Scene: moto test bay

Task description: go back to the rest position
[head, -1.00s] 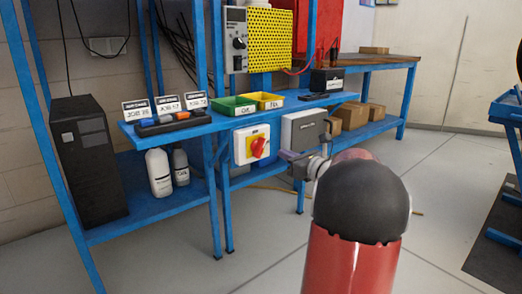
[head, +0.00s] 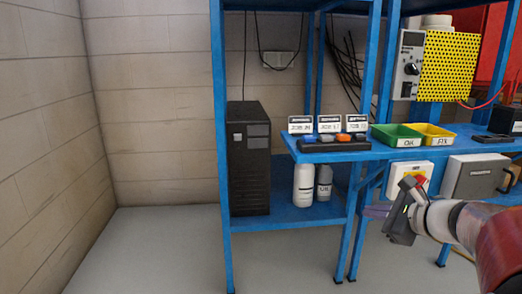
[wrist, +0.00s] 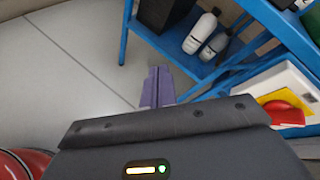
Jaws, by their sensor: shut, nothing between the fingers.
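My gripper (head: 378,211) is at the lower right in the head view, in front of the blue bench frame and left of the grey box. In the wrist view its purple fingers (wrist: 158,88) lie together, shut and empty, pointing toward the floor and the bench's lower shelf. My arm comes in from the right edge of the head view and partly covers the white switch box (head: 408,172). Its red knob shows in the wrist view (wrist: 284,113).
The blue bench (head: 345,153) carries a green tray (head: 397,136), a yellow tray (head: 433,138) and a black rack (head: 333,144) with cards. Below stand a black tower (head: 249,160) and white bottles (head: 304,186). Open floor (head: 150,245) lies at left, before a block wall.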

